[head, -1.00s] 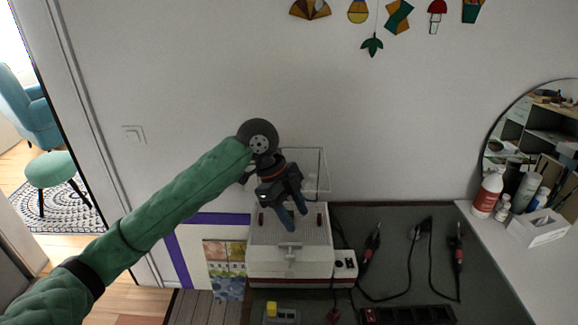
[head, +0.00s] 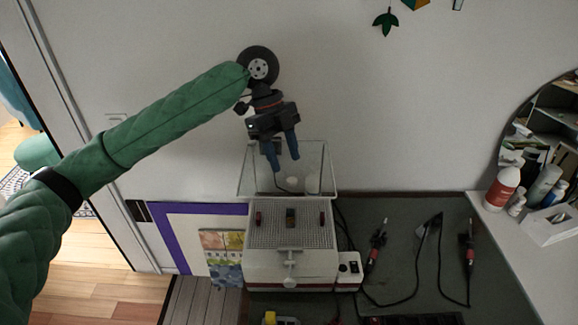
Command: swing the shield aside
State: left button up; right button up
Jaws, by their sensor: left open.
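The clear shield (head: 313,160) stands raised at the back of the white grinder (head: 262,264), above its perforated top. The wall shows through its thin-edged panel. My left gripper (head: 283,163) has its blue fingers apart, with nothing between them. The fingers overlap the shield in the head view; whether they touch it I cannot tell. The gripper hides part of the shield's upper left. My right gripper is not in view.
Soldering irons (head: 376,243) with looping cords lie on the dark bench mat (head: 405,215) to the right. A bottle (head: 503,186) and other containers stand farther right by the round mirror. The wall behind the shield is bare.

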aim_at(291, 179)
pick_arm(q)
jog(key=x, duration=0.1)
jog(key=p+x, duration=0.1)
jog(key=x, duration=0.1)
jog(key=shift+w+f, duration=0.15)
jog(key=shift+w, duration=0.05)
jog(key=shift+s+d+f, duration=0.2)
jog(key=shift+s+f, duration=0.15)
jog(key=shift+f, duration=0.1)
jog(key=shift+w+f, duration=0.1)
jog(key=shift+f, duration=0.15)
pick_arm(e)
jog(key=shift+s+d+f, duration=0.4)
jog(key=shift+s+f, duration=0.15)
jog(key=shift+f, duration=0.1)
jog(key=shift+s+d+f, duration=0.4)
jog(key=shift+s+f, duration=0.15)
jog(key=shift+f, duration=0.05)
pick_arm(q)
jog(key=c, duration=0.7)
grip_shut()
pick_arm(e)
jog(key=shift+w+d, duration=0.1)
